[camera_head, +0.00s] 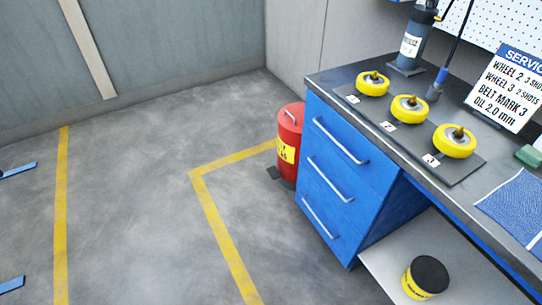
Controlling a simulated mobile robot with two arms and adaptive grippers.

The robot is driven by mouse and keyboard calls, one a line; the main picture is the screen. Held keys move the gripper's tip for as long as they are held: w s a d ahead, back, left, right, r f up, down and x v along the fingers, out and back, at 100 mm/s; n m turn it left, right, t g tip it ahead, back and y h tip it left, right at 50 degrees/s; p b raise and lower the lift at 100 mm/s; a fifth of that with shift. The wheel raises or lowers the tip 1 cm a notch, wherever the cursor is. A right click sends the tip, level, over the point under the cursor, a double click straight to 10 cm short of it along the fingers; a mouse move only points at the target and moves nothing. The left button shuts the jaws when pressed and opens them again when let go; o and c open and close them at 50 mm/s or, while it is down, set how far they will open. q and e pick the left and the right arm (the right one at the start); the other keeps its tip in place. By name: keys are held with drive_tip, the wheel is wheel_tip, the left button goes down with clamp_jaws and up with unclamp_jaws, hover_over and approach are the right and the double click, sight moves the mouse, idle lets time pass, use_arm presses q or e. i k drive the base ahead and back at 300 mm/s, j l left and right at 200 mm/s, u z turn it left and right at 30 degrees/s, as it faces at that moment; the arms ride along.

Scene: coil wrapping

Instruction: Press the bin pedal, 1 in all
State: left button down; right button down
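The red bin (291,128) stands on the floor just left of the blue drawer cabinet, partly hidden behind its corner. It has a lid with a light handle on top and a yellow label with dark lettering. The lid looks closed. A dark pedal (274,173) sticks out low at the bin's front left, close to the floor. Neither of my grippers is in view, and nothing touches the bin or pedal.
The blue cabinet (345,175) carries a dark worktop with yellow wheels (410,108), a dark cylinder (408,45) and a sign (507,85). A yellow-black can (426,278) stands on the lower shelf. Yellow-lined floor (130,200) left of the bin is clear.

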sight(276, 174)
drive_tip(key=i+j+z, duration=0.15)
drive_tip(key=i+j, duration=0.75)
drive_tip(key=i, duration=0.3)
drive_tip(key=i+j+z, duration=0.15)
drive_tip(key=i+j, duration=0.85)
drive_tip(key=i, duration=0.2)
